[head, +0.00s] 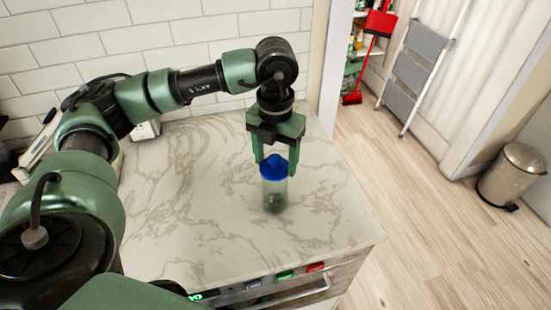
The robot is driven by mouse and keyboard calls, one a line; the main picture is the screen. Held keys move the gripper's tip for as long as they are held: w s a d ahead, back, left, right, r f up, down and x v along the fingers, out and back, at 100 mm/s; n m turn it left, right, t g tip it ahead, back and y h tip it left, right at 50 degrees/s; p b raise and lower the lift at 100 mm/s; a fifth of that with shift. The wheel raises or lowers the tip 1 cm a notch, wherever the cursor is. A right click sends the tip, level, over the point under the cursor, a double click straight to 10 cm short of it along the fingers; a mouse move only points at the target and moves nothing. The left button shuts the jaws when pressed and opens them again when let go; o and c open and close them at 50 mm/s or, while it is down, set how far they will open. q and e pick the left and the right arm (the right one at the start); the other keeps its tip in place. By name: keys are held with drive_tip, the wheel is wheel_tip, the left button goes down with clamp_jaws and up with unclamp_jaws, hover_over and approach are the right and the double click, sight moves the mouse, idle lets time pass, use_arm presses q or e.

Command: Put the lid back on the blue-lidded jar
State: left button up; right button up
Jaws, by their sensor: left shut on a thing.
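A clear jar (274,196) with dark contents near its bottom stands upright on the marbled counter. The blue lid (273,167) is at the top of the jar, level with its rim. I cannot tell whether it is seated or just resting there. My left gripper (275,166) comes from above, pointing down, with its green fingers on either side of the lid, shut on it. The fingers partly hide the lid's sides. My right gripper is not in view.
The marbled counter (205,205) is clear around the jar. Its front edge has a drawer with a handle, and its right edge drops to a wooden floor (400,200). A white tiled wall is behind. A metal bin (512,178), a folding ladder (420,65) and a red broom (372,45) stand right.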

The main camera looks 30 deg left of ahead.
use_arm(q)
drive_tip(key=o, duration=1.4)
drive_tip(key=shift+o, duration=0.3)
drive_tip(key=shift+o, duration=0.9)
drive_tip(key=shift+r, duration=0.1)
drive_tip(key=shift+r+p, duration=2.1)
drive_tip(key=shift+r, duration=1.35)
